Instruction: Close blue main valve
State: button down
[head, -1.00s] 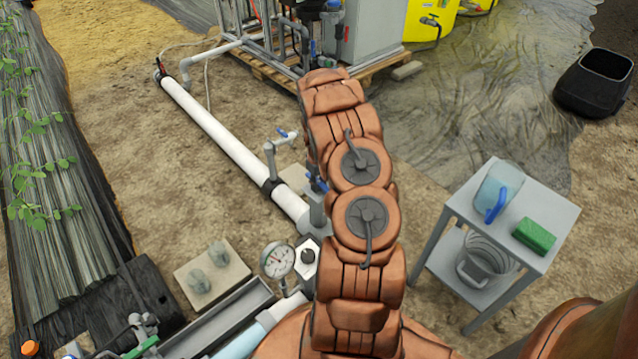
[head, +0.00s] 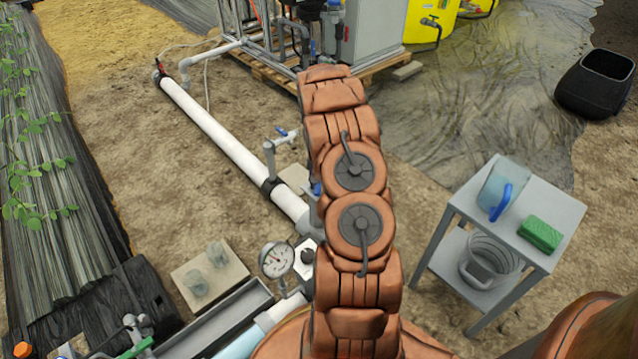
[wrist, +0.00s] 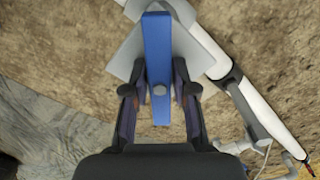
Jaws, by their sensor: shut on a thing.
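The blue main valve's handle (wrist: 158,48) is a flat blue lever in the wrist view, running up and down the picture over a grey valve body (wrist: 126,62). My gripper (wrist: 160,92) is shut on the lever's near part, with one finger on each side. In the head view only a small blue bit of the handle (head: 316,188) shows beside my arm. The arm hides my gripper and most of the valve there. The valve sits on the white main pipe (head: 230,137), which also shows in the wrist view (wrist: 214,38).
A smaller branch valve with a blue handle (head: 281,133) rises close to the left of my arm. A pressure gauge (head: 276,260) stands at the near end of the pipe. A grey side table (head: 560,218) with a jug and green sponge is at the right.

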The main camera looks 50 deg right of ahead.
jog(key=m, duration=1)
jog(key=shift+b, duration=0.3)
jog(key=c, duration=0.8)
grip_release()
jog(key=shift+c, duration=0.2)
jog(key=shift+r, duration=0.1)
jog(key=shift+r+p, duration=1.6)
jog(key=shift+r, duration=3.3)
